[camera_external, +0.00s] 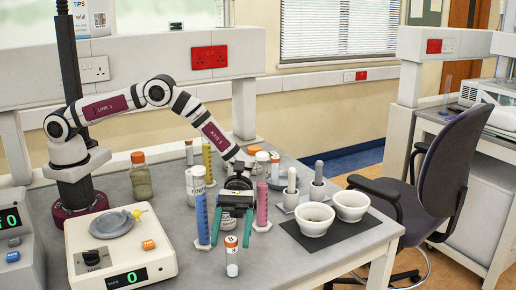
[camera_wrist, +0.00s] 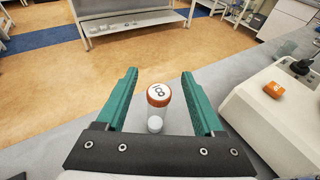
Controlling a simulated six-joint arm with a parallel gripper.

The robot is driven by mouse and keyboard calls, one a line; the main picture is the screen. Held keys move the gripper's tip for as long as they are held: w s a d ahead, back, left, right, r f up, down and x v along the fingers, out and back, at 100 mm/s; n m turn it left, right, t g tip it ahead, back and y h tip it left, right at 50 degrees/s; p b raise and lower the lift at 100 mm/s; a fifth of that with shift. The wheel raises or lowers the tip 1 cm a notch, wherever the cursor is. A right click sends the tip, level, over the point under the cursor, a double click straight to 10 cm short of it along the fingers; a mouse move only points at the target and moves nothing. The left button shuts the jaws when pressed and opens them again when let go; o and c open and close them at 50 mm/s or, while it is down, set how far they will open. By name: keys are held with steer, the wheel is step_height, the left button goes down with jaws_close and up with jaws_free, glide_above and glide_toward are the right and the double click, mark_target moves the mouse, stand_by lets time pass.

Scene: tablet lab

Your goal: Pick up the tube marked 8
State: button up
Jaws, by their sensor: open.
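My gripper (camera_wrist: 159,74) is open, with teal fingers on either side of the tube in the wrist view and a gap on both sides. In the external view my gripper (camera_external: 232,228) is above and behind the tube. How far the fingertips are from it in height is hard to tell.
A white balance (camera_external: 120,255) stands left of the tube. Blue (camera_external: 202,220) and pink (camera_external: 262,205) cylinders stand close to my gripper. White bowls (camera_external: 314,220) sit on a dark mat at the right. Other orange-capped tubes (camera_external: 275,168) stand behind.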

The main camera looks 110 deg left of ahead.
mark_target(230, 254)
step_height(230, 254, down, 4)
steer(key=shift+d+f, duration=0.1)
steer(key=shift+w+d, duration=0.15)
steer(key=shift+d, duration=0.75)
steer(key=shift+w+d+f, duration=0.1)
steer(key=shift+d+f, duration=0.1)
steer(key=shift+d, duration=0.2)
jaws_close()
